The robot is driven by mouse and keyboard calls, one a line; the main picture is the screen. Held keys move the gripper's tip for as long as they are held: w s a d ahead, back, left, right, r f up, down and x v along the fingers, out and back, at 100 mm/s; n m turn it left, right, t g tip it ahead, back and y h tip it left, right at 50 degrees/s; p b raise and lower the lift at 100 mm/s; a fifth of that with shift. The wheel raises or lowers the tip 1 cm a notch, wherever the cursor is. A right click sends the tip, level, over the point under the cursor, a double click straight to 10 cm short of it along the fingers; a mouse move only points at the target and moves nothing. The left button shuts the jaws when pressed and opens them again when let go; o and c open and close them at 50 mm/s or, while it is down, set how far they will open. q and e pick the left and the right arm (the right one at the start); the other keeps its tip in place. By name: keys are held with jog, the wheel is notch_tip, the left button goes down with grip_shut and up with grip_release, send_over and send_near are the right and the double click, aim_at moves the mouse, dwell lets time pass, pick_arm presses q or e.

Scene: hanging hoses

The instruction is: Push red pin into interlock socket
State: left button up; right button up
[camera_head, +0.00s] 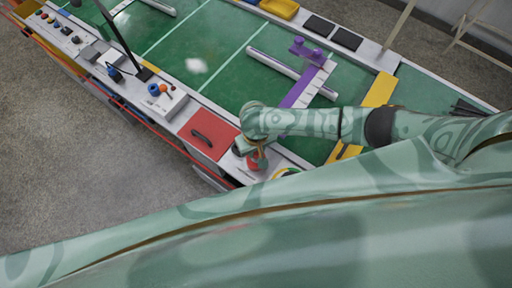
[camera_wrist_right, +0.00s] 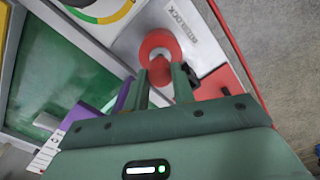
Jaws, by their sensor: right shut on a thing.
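The interlock socket shows in the right wrist view as a red ring (camera_wrist_right: 156,40) on a light grey panel, beside lettering that reads like "INTERLOCK". The red pin (camera_wrist_right: 160,74) is between the two fingers of my right gripper (camera_wrist_right: 161,82), which is shut on it. The pin is right in front of the ring's near side; whether its tip is inside the socket I cannot tell. In the head view my right gripper (camera_head: 251,152) is over the console's front edge, with red (camera_head: 257,161) showing at its tip. My left gripper is not in view.
A red panel with a black handle (camera_head: 208,138) lies left of the gripper. A yellow-ringed dial (camera_wrist_right: 103,10) is near the socket. Purple fixture (camera_head: 300,92) and yellow bars (camera_head: 379,90) stand on the green table. Knobs and a black post (camera_head: 118,42) line the front ledge.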

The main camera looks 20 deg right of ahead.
jog(key=shift+f+b, duration=0.7)
jog(key=shift+f, duration=0.6)
jog(key=o, duration=1)
jog(key=shift+o, duration=0.2)
notch_tip(320, 180, up, 16)
jog(key=p, duration=0.7)
jog(key=shift+r, duration=0.15)
